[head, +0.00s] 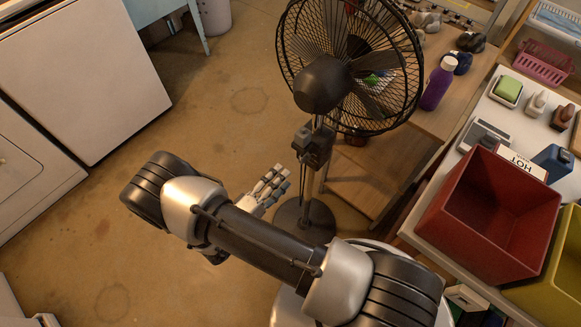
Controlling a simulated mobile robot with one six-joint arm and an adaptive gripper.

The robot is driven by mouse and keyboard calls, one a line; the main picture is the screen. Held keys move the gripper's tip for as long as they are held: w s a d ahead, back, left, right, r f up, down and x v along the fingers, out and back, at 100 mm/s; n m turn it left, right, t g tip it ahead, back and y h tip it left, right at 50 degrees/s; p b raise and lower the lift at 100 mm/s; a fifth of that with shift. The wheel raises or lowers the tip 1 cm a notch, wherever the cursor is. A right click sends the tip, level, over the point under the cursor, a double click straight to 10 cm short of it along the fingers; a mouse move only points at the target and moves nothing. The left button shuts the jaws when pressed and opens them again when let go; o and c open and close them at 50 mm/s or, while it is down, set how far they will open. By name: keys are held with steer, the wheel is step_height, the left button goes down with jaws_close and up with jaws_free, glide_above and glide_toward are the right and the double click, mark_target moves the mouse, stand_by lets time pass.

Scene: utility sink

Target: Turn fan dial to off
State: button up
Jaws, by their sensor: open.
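A black pedestal fan (322,84) stands in the upper middle of the head view, with a wire cage and a round motor housing facing me. Its pole runs down to a round dark base (304,219) on the floor. A dark control box (312,146) sits on the pole below the motor. I cannot make out the dial or its setting. My gripper (272,184) is open, just left of the pole and a little below the control box, apart from it as far as I can tell. My arm hides part of the gripper.
A wooden bench (375,178) stands behind and right of the fan, with a purple bottle (438,84) on it. A red bin (489,212) and a yellow bin (560,275) are at the right. White appliances (80,70) stand at the left. The floor between is clear.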

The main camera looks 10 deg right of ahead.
steer(key=v, duration=0.4)
stand_by(0.5)
